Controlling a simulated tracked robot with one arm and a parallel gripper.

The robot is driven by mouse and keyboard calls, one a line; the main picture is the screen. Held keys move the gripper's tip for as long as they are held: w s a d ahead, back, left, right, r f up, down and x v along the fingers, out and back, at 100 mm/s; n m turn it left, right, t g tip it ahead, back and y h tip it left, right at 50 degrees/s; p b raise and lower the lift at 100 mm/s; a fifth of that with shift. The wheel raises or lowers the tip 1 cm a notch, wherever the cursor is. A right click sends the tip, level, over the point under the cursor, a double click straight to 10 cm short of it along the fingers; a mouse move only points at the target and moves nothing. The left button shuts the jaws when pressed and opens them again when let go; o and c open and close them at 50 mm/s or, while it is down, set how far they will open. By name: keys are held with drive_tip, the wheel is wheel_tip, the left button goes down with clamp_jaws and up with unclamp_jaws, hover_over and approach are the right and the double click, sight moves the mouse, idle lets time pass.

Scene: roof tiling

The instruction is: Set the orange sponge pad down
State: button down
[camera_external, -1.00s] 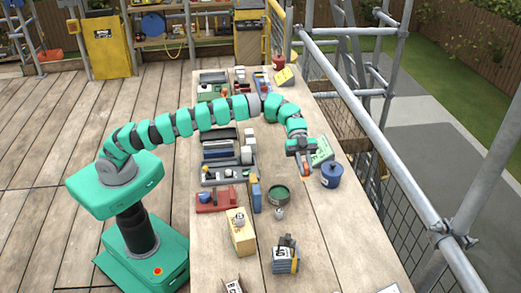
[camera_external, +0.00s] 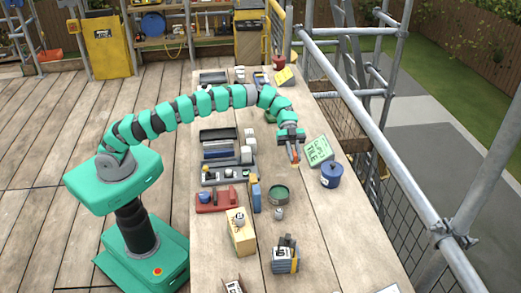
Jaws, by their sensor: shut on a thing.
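My gripper (camera_external: 293,153) hangs at the end of the green arm, above the wooden bench (camera_external: 318,225). It points down and is shut on the small orange sponge pad (camera_external: 295,156), which shows between its fingers. The pad is partly hidden by the fingers. It appears to be a little above the bench top, just left of the green tile box, though I cannot tell the exact gap.
A green box marked TILE (camera_external: 319,151) and a blue can (camera_external: 331,175) stand to the right. A green tin (camera_external: 279,195) is nearer the camera. A tool tray (camera_external: 228,174) lies left. A yellow box (camera_external: 241,232) and grey stack (camera_external: 286,258) stand in front.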

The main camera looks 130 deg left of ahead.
sight(294, 163)
drive_tip(key=shift+f, duration=1.95)
drive_tip(key=shift+f+b, duration=0.15)
drive_tip(key=shift+b, duration=0.15)
drive_tip(key=c, duration=1.3)
unclamp_jaws()
drive_tip(key=shift+s+a+r, duration=0.1)
drive_tip(key=shift+a+r, duration=0.05)
drive_tip(key=shift+r, duration=0.05)
drive_tip(key=p+v, duration=0.1)
drive_tip(key=v, duration=1)
drive_tip(key=shift+s+a, duration=0.25)
drive_tip(key=shift+s, duration=0.05)
